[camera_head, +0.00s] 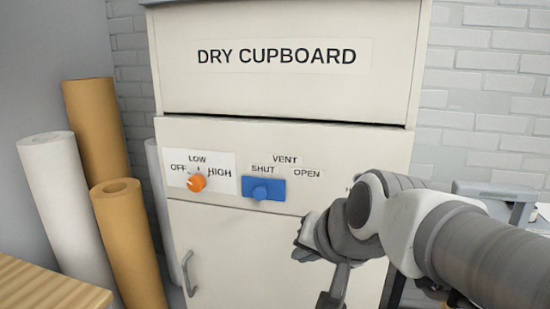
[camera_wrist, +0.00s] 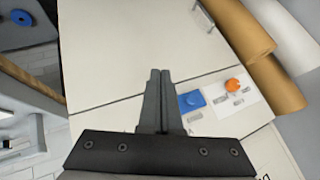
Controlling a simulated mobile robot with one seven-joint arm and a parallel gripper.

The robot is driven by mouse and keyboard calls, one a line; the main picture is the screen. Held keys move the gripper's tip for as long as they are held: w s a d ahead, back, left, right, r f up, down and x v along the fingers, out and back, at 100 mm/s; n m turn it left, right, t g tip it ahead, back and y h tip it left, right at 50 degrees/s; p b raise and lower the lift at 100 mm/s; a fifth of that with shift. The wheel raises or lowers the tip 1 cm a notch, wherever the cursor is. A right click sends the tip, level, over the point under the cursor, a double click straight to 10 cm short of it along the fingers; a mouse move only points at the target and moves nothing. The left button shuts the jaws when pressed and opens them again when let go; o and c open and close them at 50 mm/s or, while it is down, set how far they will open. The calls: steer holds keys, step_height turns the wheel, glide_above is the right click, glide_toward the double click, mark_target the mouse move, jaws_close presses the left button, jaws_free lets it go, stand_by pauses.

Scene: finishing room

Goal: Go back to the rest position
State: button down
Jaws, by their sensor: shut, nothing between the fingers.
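My gripper (camera_wrist: 160,74) is shut and empty. In the wrist view its two dark fingers lie together in front of the cream cupboard front. In the head view the dark gripper body (camera_head: 335,292) hangs below my wrist at the lower right, and its tips are cut off or hidden. The dry cupboard (camera_head: 275,95) stands upright in the middle, its lower door closed. Its orange knob (camera_head: 196,182) sits under OFF, LOW and HIGH. Its blue vent slider (camera_head: 262,191) sits under SHUT. The wrist view also shows the knob (camera_wrist: 232,86) and slider (camera_wrist: 193,99), apart from the fingers.
Brown rolls (camera_head: 130,245) and a white roll (camera_head: 66,205) lean left of the cupboard. A slatted wooden surface (camera_head: 45,288) is at the lower left. A grey item (camera_head: 500,190) stands behind my arm at right. The door handle (camera_head: 187,272) projects at lower left.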

steer(key=s+d+f+n+g+h, duration=0.25)
steer(key=s+d+f, duration=0.25)
steer(key=s+d, duration=0.45)
step_height(320, 180, up, 13)
steer(key=s+p, duration=0.1)
steer(key=p, duration=1.2)
steer(key=shift+n, duration=0.35)
steer(key=shift+h, duration=0.25)
